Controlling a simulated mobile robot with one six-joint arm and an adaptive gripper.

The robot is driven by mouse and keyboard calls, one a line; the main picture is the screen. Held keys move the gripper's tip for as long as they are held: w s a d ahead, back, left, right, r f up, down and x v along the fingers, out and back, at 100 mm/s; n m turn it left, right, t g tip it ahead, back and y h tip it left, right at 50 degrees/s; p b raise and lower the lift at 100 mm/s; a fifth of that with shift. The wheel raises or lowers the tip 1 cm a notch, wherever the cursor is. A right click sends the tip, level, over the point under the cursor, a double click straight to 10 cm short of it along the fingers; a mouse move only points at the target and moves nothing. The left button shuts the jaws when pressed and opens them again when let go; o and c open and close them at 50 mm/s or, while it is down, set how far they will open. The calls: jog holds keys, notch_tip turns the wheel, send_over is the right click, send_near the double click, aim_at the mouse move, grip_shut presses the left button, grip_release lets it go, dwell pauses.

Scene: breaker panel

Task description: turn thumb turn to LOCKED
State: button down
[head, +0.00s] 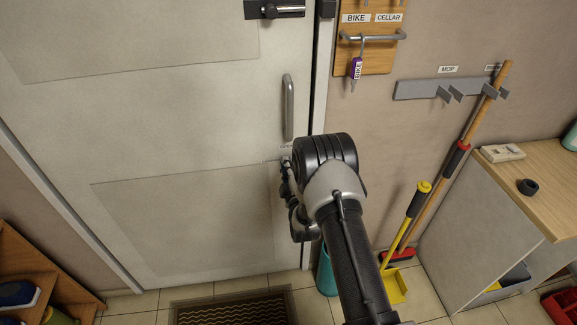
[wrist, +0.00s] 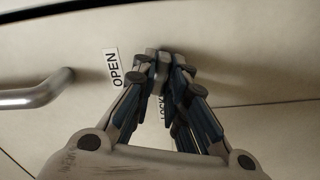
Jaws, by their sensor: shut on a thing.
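My gripper (wrist: 165,72) is at the door, its fingers closed on the thumb turn (wrist: 158,52), of which only a small part shows between the fingertips. The OPEN label (wrist: 112,67) is on the door just left of the fingers in the wrist view. The LOCKED label (wrist: 162,107) is partly hidden behind the fingers. In the head view my arm and gripper (head: 285,165) cover the thumb turn. I cannot tell the exact angle of the thumb turn.
A vertical door handle (head: 288,108) is just above my gripper and shows at the left in the wrist view (wrist: 35,95). A bolt (head: 280,9) is at the door's top. Right of the door are a key board (head: 377,58), a mop rack (head: 420,90) and a counter (head: 545,185).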

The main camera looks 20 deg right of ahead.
jog(key=shift+n, duration=1.5)
jog(key=shift+n, duration=0.7)
jog(key=c, duration=1.5)
grip_release()
jog(key=s, duration=0.4)
jog(key=s+p, duration=0.1)
jog(key=s, duration=0.1)
jog(key=shift+a, duration=0.3)
